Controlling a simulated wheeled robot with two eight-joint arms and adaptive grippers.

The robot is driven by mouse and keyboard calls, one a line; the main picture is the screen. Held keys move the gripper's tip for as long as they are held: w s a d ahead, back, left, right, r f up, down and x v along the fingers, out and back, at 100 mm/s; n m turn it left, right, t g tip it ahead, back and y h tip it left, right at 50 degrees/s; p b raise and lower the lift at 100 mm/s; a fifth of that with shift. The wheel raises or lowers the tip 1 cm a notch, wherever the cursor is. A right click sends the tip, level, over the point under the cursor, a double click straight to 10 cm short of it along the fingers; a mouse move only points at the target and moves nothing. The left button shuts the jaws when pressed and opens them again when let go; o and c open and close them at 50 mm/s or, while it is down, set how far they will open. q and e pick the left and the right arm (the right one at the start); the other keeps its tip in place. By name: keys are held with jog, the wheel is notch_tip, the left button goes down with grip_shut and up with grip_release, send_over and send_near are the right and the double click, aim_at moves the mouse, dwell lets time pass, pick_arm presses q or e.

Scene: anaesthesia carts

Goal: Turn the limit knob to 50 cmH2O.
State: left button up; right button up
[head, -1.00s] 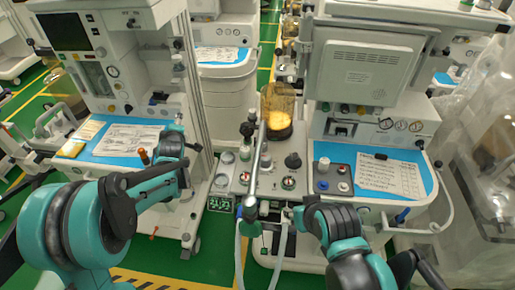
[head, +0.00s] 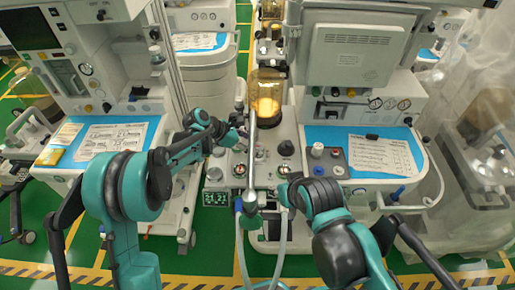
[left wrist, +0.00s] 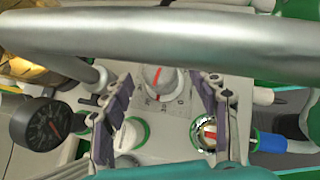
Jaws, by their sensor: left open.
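A pale knob with a red mark (left wrist: 160,78) and a printed scale beside it, likely the limit knob, shows in the left wrist view. My left gripper (left wrist: 160,100) is open, with one dark finger on each side of this knob in the picture; I cannot tell whether they touch it. In the head view my left gripper (head: 236,133) is over the left part of the middle machine's panel and hides part of it. The scale numbers are too small to read. My right gripper (head: 285,189) is at the panel's right front; its fingers are unclear.
A silver pole (left wrist: 160,35) crosses the left wrist view close above the knob. A round black gauge (left wrist: 40,125) is at its left, and a chrome-rimmed red-marked knob (left wrist: 205,135) is by the right finger. A glass canister (head: 267,97) stands behind the panel.

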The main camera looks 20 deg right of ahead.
aim_at(257, 146)
pick_arm(q)
jog(key=x, duration=0.3)
jog(key=shift+b, duration=0.3)
jog(key=c, duration=1.2)
jog(key=shift+m+g, duration=0.3)
jog(key=shift+m, duration=0.1)
jog(key=m+g, duration=0.2)
jog(key=m, duration=0.1)
jog(key=shift+w+m+g+p, duration=0.1)
jog(key=shift+m+g+p, duration=0.2)
jog(key=shift+g, duration=0.1)
jog(key=shift+m+g+y+p, duration=0.5)
jog(key=shift+m+g+y, duration=0.6)
jog(key=shift+m+g, duration=0.85)
jog(key=shift+m+t, duration=0.25)
jog(key=shift+m, duration=0.3)
